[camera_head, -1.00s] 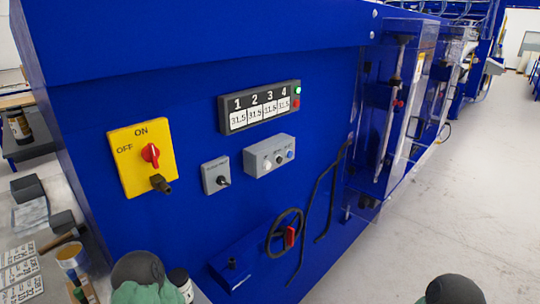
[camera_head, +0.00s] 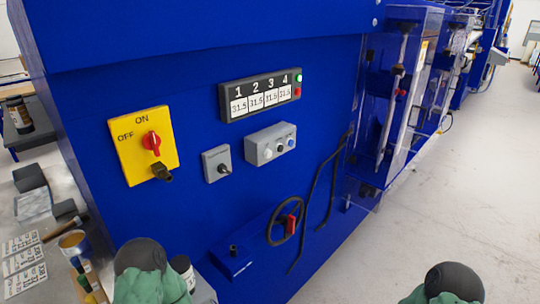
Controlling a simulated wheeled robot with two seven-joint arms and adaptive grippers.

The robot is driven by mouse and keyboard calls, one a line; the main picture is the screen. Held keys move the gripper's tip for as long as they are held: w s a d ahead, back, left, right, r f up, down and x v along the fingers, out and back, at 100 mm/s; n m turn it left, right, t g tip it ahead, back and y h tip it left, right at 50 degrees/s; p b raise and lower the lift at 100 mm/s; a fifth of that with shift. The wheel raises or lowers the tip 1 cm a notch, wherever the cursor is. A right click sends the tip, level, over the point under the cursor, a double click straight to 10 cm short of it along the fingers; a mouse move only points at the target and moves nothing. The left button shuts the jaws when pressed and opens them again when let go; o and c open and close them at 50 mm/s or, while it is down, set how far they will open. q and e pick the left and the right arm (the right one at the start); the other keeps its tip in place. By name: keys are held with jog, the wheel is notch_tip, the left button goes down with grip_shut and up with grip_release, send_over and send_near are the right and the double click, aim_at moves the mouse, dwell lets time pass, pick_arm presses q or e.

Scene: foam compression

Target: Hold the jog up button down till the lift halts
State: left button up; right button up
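The grey button box (camera_head: 270,145) is on the blue machine panel, with a white, a black and a blue button along its face. I cannot read which one is jog up. Above it a dark display (camera_head: 260,96) shows four numbered readouts near 31.5, with a green and a red light at its right end. Parts of my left arm (camera_head: 148,272) and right arm (camera_head: 447,284) show at the bottom edge, well below and apart from the box. The fingers of both grippers are out of view.
A yellow ON/OFF switch (camera_head: 143,149) with a red knob and a small grey selector box (camera_head: 217,163) are left of the button box. A cluttered bench (camera_head: 60,217) is at left. Open floor (camera_head: 420,207) lies at right.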

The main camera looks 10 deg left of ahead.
pick_arm(q)
grip_shut()
dwell(1.2)
